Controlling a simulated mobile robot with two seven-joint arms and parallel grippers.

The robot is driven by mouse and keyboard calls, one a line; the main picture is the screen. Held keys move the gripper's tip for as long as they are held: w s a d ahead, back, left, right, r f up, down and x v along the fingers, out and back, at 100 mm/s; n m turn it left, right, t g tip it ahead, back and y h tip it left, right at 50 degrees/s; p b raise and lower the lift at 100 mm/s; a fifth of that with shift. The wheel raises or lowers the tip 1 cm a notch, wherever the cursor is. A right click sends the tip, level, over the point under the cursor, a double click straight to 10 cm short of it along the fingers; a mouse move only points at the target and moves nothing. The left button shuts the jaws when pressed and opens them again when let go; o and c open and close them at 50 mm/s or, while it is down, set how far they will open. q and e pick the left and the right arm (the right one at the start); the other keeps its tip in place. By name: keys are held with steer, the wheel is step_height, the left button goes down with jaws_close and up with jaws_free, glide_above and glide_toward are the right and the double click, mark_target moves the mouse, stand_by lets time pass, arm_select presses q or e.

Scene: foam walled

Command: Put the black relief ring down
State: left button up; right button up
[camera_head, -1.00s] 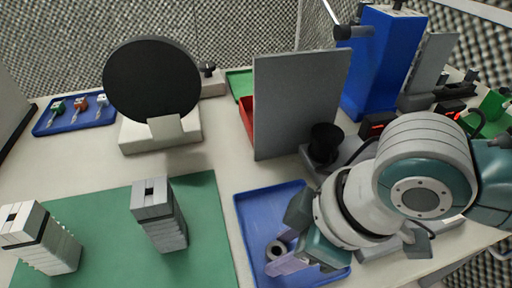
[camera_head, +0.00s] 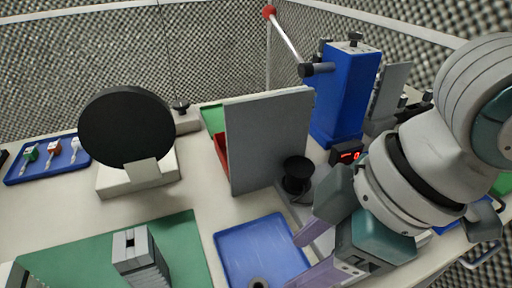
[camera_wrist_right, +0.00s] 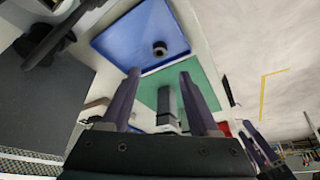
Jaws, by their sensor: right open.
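The dark relief ring (camera_head: 259,283) lies flat in the blue tray (camera_head: 262,240), cut by the lower edge of the head view. In the right wrist view the ring (camera_wrist_right: 160,48) sits on the tray floor, with blue around it. My right gripper (camera_head: 297,262) is open and empty, its purple fingers above the tray's right side, clear of the ring. The right wrist view shows nothing between the fingertips (camera_wrist_right: 158,73). Purple fingers (camera_wrist_right: 262,148) at the right of that view look like my left gripper; their opening is unclear.
A grey upright panel (camera_head: 268,140) and a black spool (camera_head: 297,175) stand behind the tray. A green mat (camera_head: 80,252) with a grey block stack (camera_head: 140,255) lies to the left. A black disc on a stand (camera_head: 128,127) and a blue machine (camera_head: 345,95) stand farther back.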

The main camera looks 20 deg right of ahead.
step_height(320, 180, up, 2)
steer(key=s+a+m+t, duration=0.2)
steer(key=s+a+m, duration=0.1)
steer(key=s+d+f+m+g+h, duration=0.1)
steer(key=s+d+f+m+h, duration=0.1)
steer(key=s+d+m, duration=0.4)
steer(key=d+h, duration=0.1)
steer(key=d, duration=0.2)
steer(key=shift+d, duration=0.2)
